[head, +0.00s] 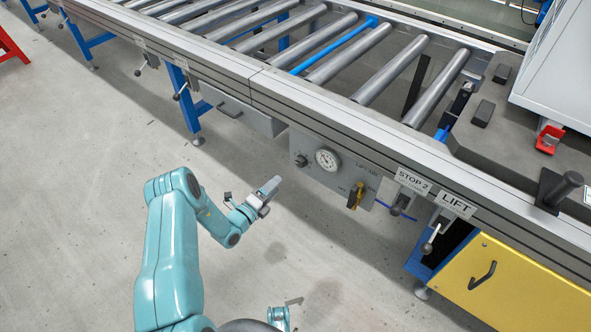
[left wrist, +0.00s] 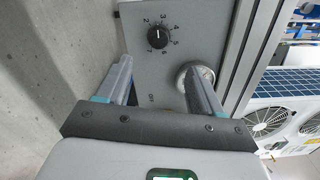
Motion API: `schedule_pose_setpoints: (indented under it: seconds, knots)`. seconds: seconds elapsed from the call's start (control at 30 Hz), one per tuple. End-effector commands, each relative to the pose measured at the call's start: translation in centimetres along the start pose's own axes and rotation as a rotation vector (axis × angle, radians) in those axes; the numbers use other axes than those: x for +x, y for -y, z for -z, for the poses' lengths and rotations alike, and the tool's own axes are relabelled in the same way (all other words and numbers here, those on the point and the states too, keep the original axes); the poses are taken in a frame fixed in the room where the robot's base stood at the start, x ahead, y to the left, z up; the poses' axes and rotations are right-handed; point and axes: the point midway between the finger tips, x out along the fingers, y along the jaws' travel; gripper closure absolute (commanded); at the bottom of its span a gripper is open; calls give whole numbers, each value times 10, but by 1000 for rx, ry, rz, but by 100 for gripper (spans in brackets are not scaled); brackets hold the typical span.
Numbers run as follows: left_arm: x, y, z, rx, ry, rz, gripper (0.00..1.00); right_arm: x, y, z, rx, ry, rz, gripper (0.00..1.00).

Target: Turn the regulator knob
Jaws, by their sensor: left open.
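The regulator knob (head: 301,161) is small, round and black, at the left of the grey panel under the roller conveyor. In the left wrist view the knob (left wrist: 158,37) has a ring of numbers around it and shows between and beyond the fingers. My left gripper (head: 269,190) is open and empty, apart from the panel, to the left of and below the knob in the head view. Its two fingers (left wrist: 160,82) show in the left wrist view, the right one partly covering the round gauge (left wrist: 193,72).
STOP 2 (head: 413,181) and LIFT (head: 456,204) labels with levers follow. The conveyor rail (head: 330,112) overhangs the panel. The floor in front is clear.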

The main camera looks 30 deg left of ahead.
Motion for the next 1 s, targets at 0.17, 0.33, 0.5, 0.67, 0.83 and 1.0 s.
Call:
schedule_pose_setpoints:
  seconds: [0.17, 0.33, 0.5, 0.67, 0.83, 1.0]
  knots:
    - [45, -3, 5, 2, -5, 4, 34, 16, -8, 4, 10, -10, -1, 100]
    - [84, -4, 4, 4, -6, 4, 34, 28, -15, 7, 18, -18, -2, 100]
    - [109, -3, 2, 2, -4, 1, 34, 36, -19, 11, 22, -28, -3, 100]
    - [120, -1, 1, 1, -4, 0, 34, 38, -20, 13, 23, -35, -3, 100]
    - [122, -1, -1, 1, -3, -2, 34, 38, -20, 13, 23, -36, -3, 100]
    - [121, -1, -1, 1, -3, -2, 53, 38, -20, 13, 23, -36, -3, 100]
